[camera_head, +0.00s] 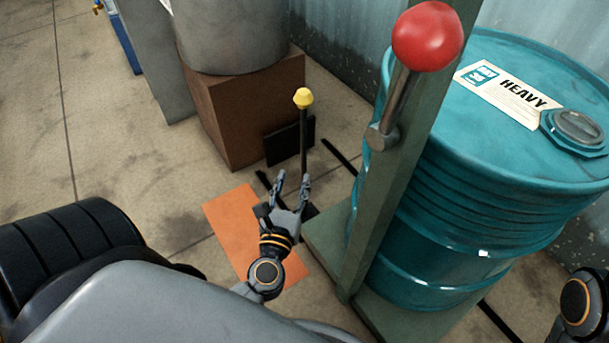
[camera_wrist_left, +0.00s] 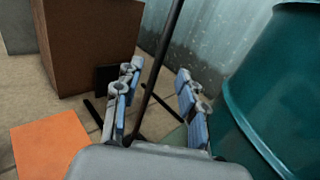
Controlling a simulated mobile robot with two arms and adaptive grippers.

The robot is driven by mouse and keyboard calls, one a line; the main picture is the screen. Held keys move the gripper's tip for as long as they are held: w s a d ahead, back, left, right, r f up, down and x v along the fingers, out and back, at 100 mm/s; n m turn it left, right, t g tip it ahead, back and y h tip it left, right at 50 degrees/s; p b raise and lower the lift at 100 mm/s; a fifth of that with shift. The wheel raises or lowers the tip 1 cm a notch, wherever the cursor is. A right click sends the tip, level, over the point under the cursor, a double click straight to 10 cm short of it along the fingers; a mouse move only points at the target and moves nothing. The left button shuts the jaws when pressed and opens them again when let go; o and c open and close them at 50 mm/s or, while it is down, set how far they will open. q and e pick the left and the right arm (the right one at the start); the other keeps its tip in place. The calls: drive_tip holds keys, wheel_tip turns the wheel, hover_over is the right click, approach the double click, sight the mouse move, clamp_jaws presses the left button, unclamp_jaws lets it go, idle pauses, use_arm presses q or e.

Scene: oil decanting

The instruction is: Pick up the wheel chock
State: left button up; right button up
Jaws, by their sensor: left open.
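I take the wheel chock to be the thing with a thin upright black handle (camera_head: 304,140) and a yellow knob (camera_head: 303,97). A dark piece (camera_head: 309,211) shows at floor level beside my gripper; I cannot tell its full shape, as the gripper hides much of it. My left gripper (camera_head: 292,181) is open and low at the handle's lower part. In the left wrist view the handle (camera_wrist_left: 159,65) runs between the two spread fingers (camera_wrist_left: 158,76), with no clear grip on it. My right gripper is out of view.
A teal drum (camera_head: 440,200) marked HEAVY stands on a green base (camera_head: 325,234) close on the right. A green post with a red-knobbed lever (camera_head: 427,36) rises before it. A brown block (camera_head: 235,120) bears a grey drum (camera_head: 230,35). An orange mat (camera_head: 232,218) lies left.

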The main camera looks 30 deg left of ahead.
sight(303, 151)
use_arm(q)
drive_tip(key=x, duration=0.5)
drive_tip(key=shift+w, duration=0.15)
drive_tip(key=shift+b+x, duration=0.45)
drive_tip(key=shift+x, duration=2.25)
drive_tip(key=shift+d+r, duration=0.15)
drive_tip(key=shift+c, duration=0.4)
clamp_jaws()
drive_tip(key=shift+w+r, duration=0.1)
drive_tip(key=shift+r, duration=0.05)
